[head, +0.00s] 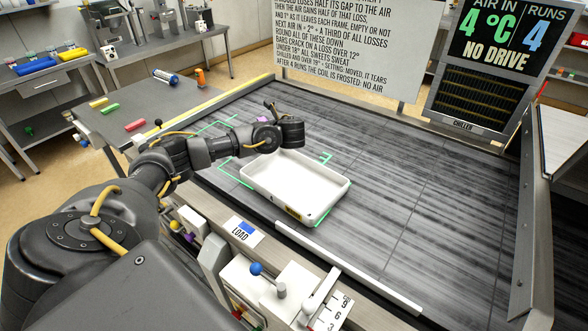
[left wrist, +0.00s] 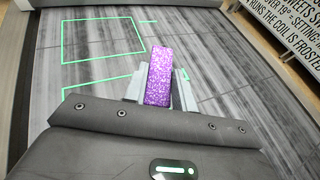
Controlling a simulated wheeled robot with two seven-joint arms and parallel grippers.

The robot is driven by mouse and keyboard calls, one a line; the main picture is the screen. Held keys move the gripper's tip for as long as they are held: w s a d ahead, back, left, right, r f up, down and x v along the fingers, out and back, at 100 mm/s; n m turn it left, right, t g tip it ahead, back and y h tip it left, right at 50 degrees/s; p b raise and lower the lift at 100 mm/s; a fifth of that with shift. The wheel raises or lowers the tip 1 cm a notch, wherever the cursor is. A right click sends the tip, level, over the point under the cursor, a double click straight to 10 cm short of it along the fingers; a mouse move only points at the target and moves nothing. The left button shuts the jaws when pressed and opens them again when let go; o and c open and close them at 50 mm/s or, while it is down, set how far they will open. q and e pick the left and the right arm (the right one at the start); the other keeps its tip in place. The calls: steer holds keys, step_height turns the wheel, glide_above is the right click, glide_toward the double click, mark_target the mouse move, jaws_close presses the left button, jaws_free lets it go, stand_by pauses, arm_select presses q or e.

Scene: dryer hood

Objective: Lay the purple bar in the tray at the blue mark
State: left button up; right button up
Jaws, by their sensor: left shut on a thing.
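The glittery purple bar (left wrist: 159,72) stands out between the pale fingers of my left gripper (left wrist: 158,88) in the left wrist view, and the gripper is shut on it. In the head view my left arm reaches over the dark bed and its dark end (head: 289,132) is above the far edge of the tray. The fingers are hard to make out there. The white tray (head: 268,192) lies on the bed and looks empty. A LOAD card with a blue mark (head: 244,228) is on the front ledge, near the tray. My right gripper is not in view.
Green outlines (left wrist: 103,41) mark the bed. A lever with a blue knob (head: 257,269) stands at the front ledge. A chiller sign (head: 492,65) and a text board (head: 350,40) stand behind. Coloured bars (head: 135,125) lie on the left table. The bed's right side is clear.

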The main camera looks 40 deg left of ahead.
arm_select(q)
steer(key=d+f+p, duration=0.1)
steer(key=d+p, duration=0.1)
steer(key=d, duration=0.3)
steer(key=p, duration=0.2)
glide_above(294, 170)
steer(key=a, duration=0.1)
step_height(294, 170, down, 6)
steer(key=shift+a+r, duration=0.1)
steer(key=shift+d+f, duration=0.2)
steer(key=shift+f, duration=0.2)
steer(key=f+p, duration=0.2)
steer(key=shift+d+f, duration=0.35)
steer(key=shift+d, duration=0.05)
steer(key=shift+f, duration=0.55)
